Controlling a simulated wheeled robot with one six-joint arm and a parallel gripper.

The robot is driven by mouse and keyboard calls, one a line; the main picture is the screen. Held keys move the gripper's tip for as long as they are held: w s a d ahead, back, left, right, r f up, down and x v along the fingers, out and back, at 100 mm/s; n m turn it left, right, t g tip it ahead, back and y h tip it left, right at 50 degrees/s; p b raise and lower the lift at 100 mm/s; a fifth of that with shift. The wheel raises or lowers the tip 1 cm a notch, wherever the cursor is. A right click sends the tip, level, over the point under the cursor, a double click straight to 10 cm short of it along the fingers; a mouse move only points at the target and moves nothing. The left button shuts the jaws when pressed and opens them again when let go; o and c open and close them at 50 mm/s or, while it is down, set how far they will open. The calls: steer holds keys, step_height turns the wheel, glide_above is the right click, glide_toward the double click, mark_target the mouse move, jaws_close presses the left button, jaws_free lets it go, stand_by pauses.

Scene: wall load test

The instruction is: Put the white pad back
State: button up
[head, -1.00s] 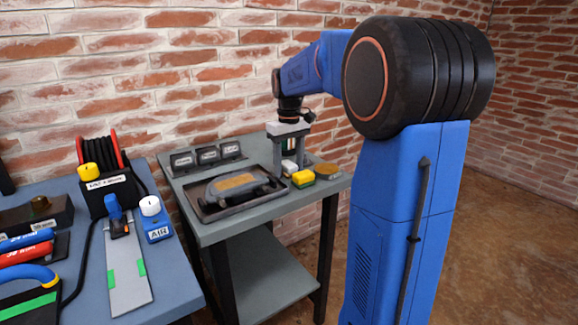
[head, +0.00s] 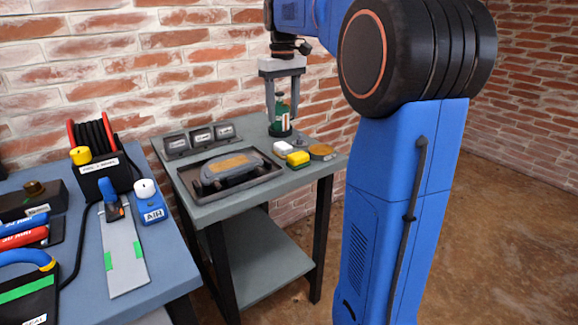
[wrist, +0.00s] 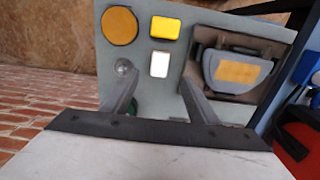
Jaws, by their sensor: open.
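The white pad (head: 283,148) is a small block lying on the grey bench top, beside a yellow block (head: 298,159). In the wrist view the white pad (wrist: 160,64) lies below the yellow block (wrist: 165,28), just past the fingertips. My gripper (head: 283,114) is open and empty, fingers pointing down above the back part of the bench. In the wrist view my gripper (wrist: 160,80) has its fingers spread to either side of the white pad's line, apart from it.
A green bottle (head: 281,126) stands behind the fingers at the bench's back. A round ochre disc (head: 321,151) lies right of the yellow block. A dark tray (head: 203,207) holds a grey tool with a brown top.

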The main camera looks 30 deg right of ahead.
steer(key=s+a+f+t, duration=0.1)
steer(key=s+a+f, duration=0.4)
steer(key=s, duration=0.5)
steer(key=s+a+f+t, duration=0.2)
steer(key=s+a+f, duration=0.3)
steer(key=s+f, duration=0.3)
steer(key=s+a+f+t, duration=0.1)
steer(key=s+a+f, duration=0.4)
steer(key=s, duration=0.6)
steer(key=shift+s+a+f+t, duration=0.4)
steer(key=shift+f, duration=0.4)
